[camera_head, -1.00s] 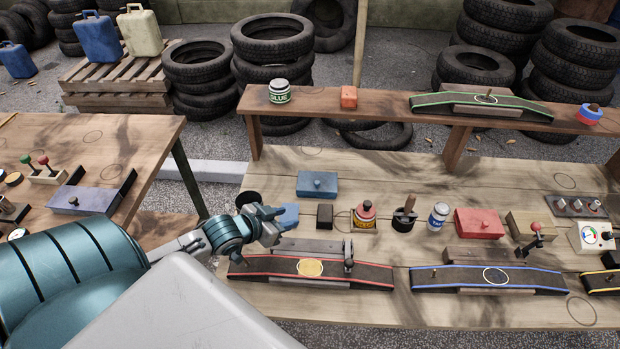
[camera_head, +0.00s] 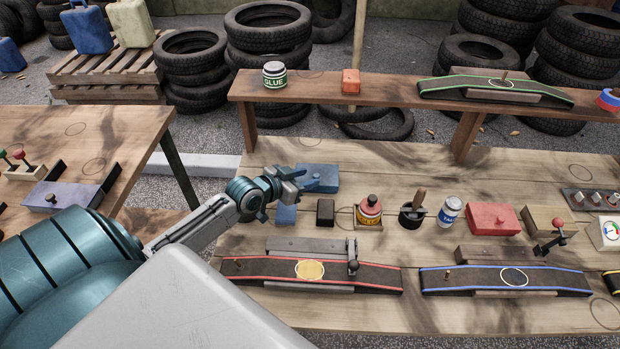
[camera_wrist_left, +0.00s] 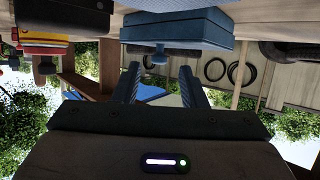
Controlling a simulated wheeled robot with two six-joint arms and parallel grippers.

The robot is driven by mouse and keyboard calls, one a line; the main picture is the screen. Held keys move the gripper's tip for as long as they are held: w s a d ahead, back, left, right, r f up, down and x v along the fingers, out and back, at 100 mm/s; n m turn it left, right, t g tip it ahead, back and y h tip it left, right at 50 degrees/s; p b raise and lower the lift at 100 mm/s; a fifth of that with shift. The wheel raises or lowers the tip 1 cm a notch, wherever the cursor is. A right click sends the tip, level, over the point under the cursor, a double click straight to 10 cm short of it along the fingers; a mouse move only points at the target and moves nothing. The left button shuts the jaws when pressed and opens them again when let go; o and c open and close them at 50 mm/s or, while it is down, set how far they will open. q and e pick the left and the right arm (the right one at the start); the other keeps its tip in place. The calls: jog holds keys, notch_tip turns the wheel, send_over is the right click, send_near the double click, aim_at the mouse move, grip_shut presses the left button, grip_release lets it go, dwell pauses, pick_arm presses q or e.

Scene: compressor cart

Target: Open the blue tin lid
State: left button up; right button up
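The blue tin (camera_head: 326,185) lies on the workbench below the raised shelf, with its lid on. In the left wrist view the blue tin (camera_wrist_left: 180,30) appears upside down at the top, and its round knob (camera_wrist_left: 160,54) points down in the picture. My left gripper (camera_head: 302,182) is at the left side of the tin in the head view. In the left wrist view my left gripper (camera_wrist_left: 158,72) is open, with one finger to each side of the knob and nothing held. My right gripper is not in view.
A small blue block (camera_head: 286,214) lies just under my left gripper. A dark block (camera_head: 325,212), a red-and-yellow bottle (camera_head: 369,211) and a red tin (camera_head: 492,218) stand along the bench to the right. The shelf (camera_head: 410,97) with a glue jar (camera_head: 274,76) rises behind.

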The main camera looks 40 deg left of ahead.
pick_arm(q)
jog(key=shift+x, duration=0.8)
jog(key=shift+w+d+f, duration=0.1)
jog(key=shift+w, duration=0.15)
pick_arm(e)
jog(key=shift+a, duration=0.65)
pick_arm(q)
grip_shut()
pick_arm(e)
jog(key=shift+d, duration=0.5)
pick_arm(q)
jog(key=shift+d, duration=0.1)
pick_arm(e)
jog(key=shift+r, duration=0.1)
